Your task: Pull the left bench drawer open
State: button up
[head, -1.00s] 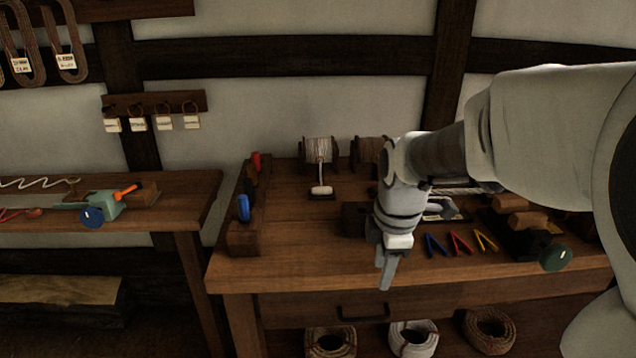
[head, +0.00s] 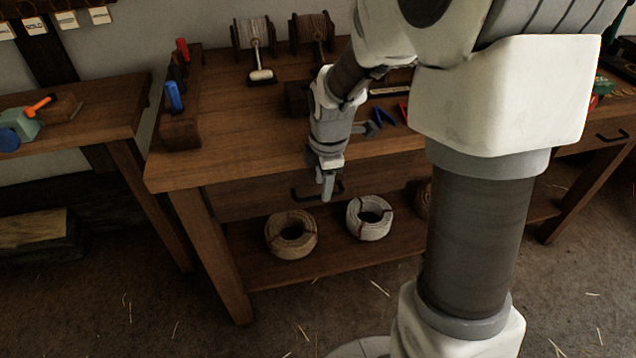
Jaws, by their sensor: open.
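The left bench drawer (head: 250,198) is a wooden front under the bench top. It looks flush with the bench frame. Its dark bar handle (head: 300,195) shows near the middle of the front, partly hidden by my gripper. My gripper (head: 327,190) points downward in front of the handle's right part, its jaws open. The view does not show clearly whether the fingers touch the handle or stand in front of it.
The bench top (head: 230,140) carries spools (head: 252,35) and a rack with coloured handles (head: 180,130). A tan rope coil (head: 290,235) and a white coil (head: 370,217) lie on the lower shelf. Another drawer handle (head: 612,136) shows at right.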

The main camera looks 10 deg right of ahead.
jog(key=shift+w+f, duration=0.15)
jog(key=shift+f, duration=0.55)
jog(key=shift+w+f, duration=0.15)
jog(key=shift+f, duration=0.5)
grip_shut()
dwell(0.4)
